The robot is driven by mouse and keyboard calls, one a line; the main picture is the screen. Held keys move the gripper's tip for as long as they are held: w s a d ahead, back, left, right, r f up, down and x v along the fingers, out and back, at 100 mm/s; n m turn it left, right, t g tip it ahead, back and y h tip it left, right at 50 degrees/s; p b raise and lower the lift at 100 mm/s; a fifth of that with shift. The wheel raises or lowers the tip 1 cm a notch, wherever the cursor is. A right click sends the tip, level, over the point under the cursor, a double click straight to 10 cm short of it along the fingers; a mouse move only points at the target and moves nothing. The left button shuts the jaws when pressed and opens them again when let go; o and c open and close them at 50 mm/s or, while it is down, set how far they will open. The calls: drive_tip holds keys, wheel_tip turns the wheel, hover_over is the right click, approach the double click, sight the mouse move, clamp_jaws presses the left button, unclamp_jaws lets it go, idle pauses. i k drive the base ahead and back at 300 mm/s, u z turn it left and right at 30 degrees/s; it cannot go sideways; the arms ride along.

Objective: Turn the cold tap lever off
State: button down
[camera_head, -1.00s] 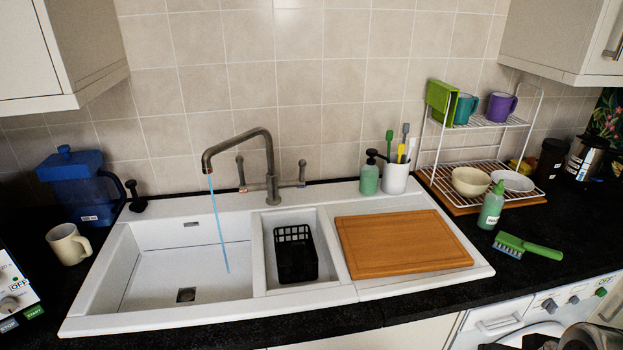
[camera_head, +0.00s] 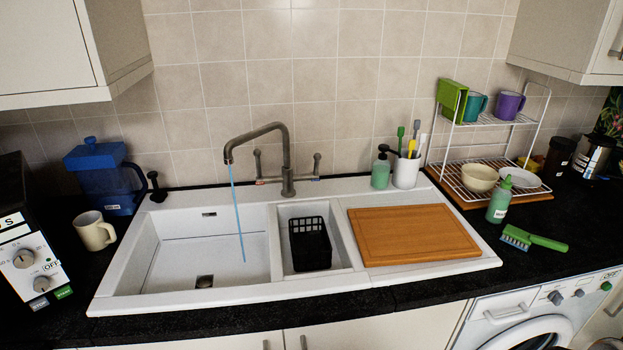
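The bronze-grey tap (camera_head: 287,165) stands behind the white sink (camera_head: 210,250), its spout bent to the left. A thin blue stream of water (camera_head: 236,210) runs from the spout into the left basin. The tap has two upright levers. The right lever (camera_head: 316,166) has a small blue mark at its base, and the left lever (camera_head: 258,166) has a small red mark. My gripper is not in view, so its state and its place relative to the levers are hidden.
A wooden board (camera_head: 415,235) covers the sink's right side. A black basket (camera_head: 309,243) sits in the small basin. A soap bottle (camera_head: 380,173), a white brush cup (camera_head: 406,172) and a dish rack (camera_head: 490,150) stand right of the tap. A blue jug (camera_head: 97,175) stands left.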

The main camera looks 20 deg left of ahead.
sight(315, 175)
drive_tip(key=k, duration=1.2)
drive_tip(key=u, duration=1.65)
drive_tip(key=i, duration=1.65)
drive_tip(key=u, duration=0.05)
